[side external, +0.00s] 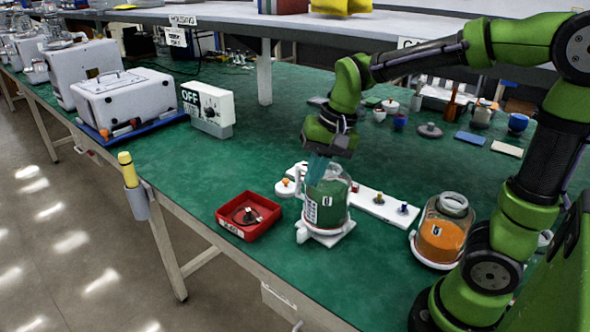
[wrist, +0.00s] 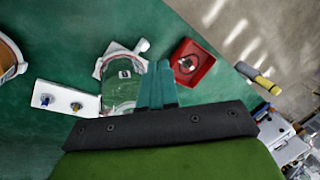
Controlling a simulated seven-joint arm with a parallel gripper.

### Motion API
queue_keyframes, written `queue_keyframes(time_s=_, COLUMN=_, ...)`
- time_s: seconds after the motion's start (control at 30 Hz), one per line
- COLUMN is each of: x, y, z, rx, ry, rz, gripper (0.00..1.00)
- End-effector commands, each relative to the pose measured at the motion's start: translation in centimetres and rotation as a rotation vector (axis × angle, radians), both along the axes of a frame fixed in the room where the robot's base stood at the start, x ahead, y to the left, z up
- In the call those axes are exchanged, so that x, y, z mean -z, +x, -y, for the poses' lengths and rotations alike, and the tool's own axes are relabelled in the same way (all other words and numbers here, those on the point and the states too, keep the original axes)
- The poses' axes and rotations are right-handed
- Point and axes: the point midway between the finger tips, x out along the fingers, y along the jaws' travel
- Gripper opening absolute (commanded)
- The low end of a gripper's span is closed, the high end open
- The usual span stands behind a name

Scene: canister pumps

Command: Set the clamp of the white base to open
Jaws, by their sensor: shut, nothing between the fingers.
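A clear canister (side external: 327,203) with a dark label stands on the white base (side external: 322,238) near the table's front edge. In the wrist view the canister (wrist: 122,82) is left of my fingers, and a corner of the white base (wrist: 112,48) shows beyond it. My gripper (side external: 316,172) points down at the canister's top, its teal fingers overlapping it in the side view. In the wrist view my gripper (wrist: 157,82) has its fingers together with nothing between them. I cannot make out the clamp or its setting; contact with the canister is also unclear.
A red tray (side external: 249,216) holding a dark part lies left of the canister. A white strip with knobs (side external: 382,206) lies behind right. A jar of orange contents (side external: 442,234) stands right. An "OFF" switch box (side external: 211,107) stands back left. Green table is clear between them.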

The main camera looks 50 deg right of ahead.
Motion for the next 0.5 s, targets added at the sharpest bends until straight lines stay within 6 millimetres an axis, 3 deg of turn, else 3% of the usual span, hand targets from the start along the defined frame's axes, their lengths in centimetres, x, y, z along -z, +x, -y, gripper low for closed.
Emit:
queue_keyframes(time_s=0.03, x=0.9, y=1.6, z=0.6, rx=0.092, ry=0.009, rz=-0.075, gripper=0.0)
queue_keyframes(time_s=0.2, x=3.3, y=6.1, z=2.4, rx=0.485, ry=0.007, rz=-0.301, gripper=0.0)
queue_keyframes(time_s=0.37, x=5.8, y=9.6, z=3.7, rx=0.904, ry=-0.058, rz=-0.461, gripper=0.0)
queue_keyframes(time_s=0.5, x=8.1, y=12.4, z=4.1, rx=1.361, ry=-0.163, rz=-0.546, gripper=0.0)
